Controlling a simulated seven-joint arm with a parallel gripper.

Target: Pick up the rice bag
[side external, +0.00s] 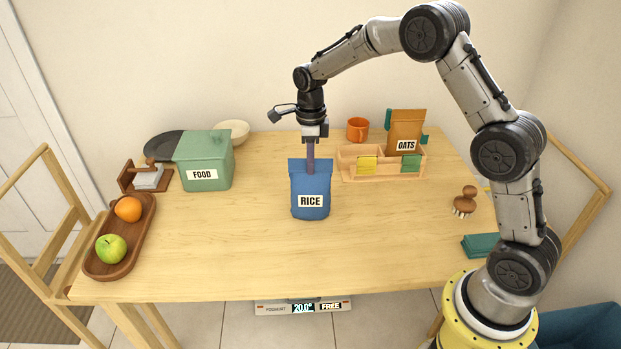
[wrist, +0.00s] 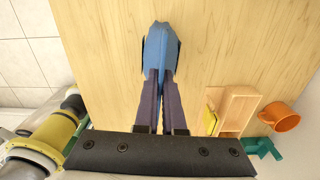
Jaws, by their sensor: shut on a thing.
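The blue rice bag (side external: 310,186) with a white RICE label is upright near the middle of the table in the side view. My gripper (side external: 311,170) comes down from above and its fingers are shut on the top of the bag. In the wrist view the bag (wrist: 160,50) shows between and beyond the two dark fingers (wrist: 160,84). The fingertips pinch its upper part. I cannot tell whether its base touches the table.
A green FOOD box (side external: 203,160) stands left of the bag. A wooden caddy (side external: 380,165) with the brown OATS bag (side external: 405,130) is to the right, an orange mug (side external: 357,129) behind it. A fruit tray (side external: 120,240) is at the left edge. The front middle of the table is clear.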

